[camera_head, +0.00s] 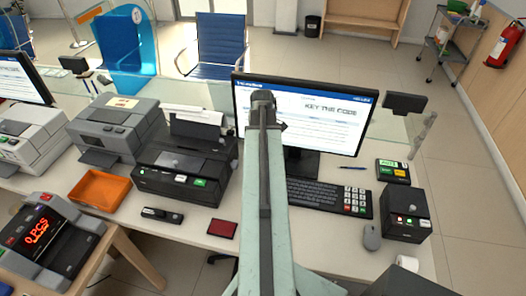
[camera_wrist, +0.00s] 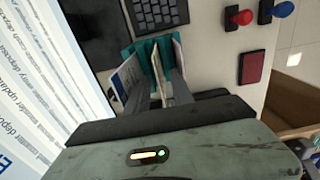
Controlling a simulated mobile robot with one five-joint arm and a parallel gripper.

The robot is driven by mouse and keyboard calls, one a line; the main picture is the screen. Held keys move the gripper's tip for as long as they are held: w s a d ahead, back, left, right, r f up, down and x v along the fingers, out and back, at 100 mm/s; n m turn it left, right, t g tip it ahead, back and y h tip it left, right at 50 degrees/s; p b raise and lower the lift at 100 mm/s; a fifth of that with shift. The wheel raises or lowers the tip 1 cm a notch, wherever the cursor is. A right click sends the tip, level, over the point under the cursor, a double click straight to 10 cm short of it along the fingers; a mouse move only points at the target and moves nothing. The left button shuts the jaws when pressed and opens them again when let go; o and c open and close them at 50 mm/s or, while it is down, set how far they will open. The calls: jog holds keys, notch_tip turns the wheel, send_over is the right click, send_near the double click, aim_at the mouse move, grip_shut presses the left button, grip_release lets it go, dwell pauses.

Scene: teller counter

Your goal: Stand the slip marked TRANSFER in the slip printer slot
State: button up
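My gripper (camera_wrist: 160,96) is low over a teal slip holder (camera_wrist: 143,51) in the wrist view. Its two grey fingers stand apart, reaching down among upright slips. A pale slip (camera_wrist: 157,84) stands edge-on between them; I cannot tell whether they touch it. A white and blue slip (camera_wrist: 127,78) stands at the left, and a cream slip (camera_wrist: 181,58) at the right. No TRANSFER marking is readable. In the head view my arm hides the holder and fingertips. A black printer-like machine (camera_head: 180,172) stands left of my arm; I cannot make out which machine has the slip slot.
The monitor (camera_head: 330,118) and keyboard (camera_head: 318,193) are close to my arm. A red pad (camera_head: 222,228), black stapler-like item (camera_head: 161,215), orange tray (camera_head: 100,190) and grey machine (camera_head: 115,128) are at the left.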

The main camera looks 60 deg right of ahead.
notch_tip(320, 180, down, 3)
jog(key=shift+b, duration=0.8)
grip_shut()
jog(key=shift+r+p, duration=5.85)
jog(key=shift+f, duration=0.1)
